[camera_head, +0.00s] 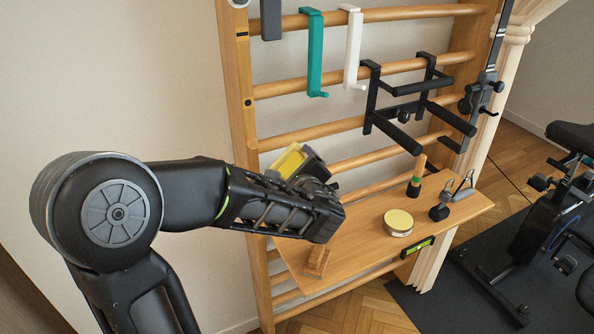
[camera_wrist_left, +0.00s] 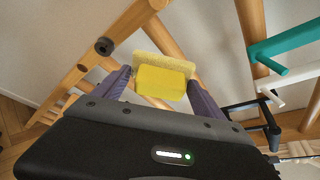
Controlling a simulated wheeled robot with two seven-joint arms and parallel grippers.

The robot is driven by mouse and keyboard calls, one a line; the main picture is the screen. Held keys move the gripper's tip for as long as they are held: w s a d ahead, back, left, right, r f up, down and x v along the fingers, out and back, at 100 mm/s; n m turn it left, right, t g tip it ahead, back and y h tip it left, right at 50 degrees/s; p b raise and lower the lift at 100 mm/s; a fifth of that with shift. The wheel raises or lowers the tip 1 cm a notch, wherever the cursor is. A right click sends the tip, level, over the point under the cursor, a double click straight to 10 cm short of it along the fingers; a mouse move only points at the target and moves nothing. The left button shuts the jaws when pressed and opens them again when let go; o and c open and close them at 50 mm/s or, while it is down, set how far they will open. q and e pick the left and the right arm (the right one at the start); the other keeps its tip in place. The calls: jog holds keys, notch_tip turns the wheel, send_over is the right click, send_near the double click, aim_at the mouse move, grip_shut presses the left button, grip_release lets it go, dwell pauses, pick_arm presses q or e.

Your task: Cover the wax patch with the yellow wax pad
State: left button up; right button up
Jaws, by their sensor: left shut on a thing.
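The yellow wax pad (camera_head: 288,161) is held up in front of the wall bars, above the left part of the wooden board. My left gripper (camera_head: 303,167) is shut on it. In the left wrist view the pad (camera_wrist_left: 160,82) sits between the two fingers, a brighter yellow block against a paler, wider layer. I cannot pick out a wax patch in either view; my left arm hides part of the board and bars. My right gripper is not in view.
The wooden board (camera_head: 352,252) carries a round tin with a pale yellow top (camera_head: 398,220), a small wooden block (camera_head: 317,262), a wooden-handled tool (camera_head: 416,178) and a dark kettlebell-like item (camera_head: 440,212). A level (camera_head: 417,247) is at its front edge. Black bar handles (camera_head: 405,112) jut out above.

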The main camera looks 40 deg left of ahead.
pick_arm(q)
jog(key=shift+w+a, duration=0.45)
jog(key=shift+a, duration=0.45)
jog(key=shift+w+a, duration=0.45)
jog(key=shift+a, duration=0.4)
jog(key=o, duration=0.7)
jog(key=c, duration=0.8)
jog(key=shift+c, duration=0.2)
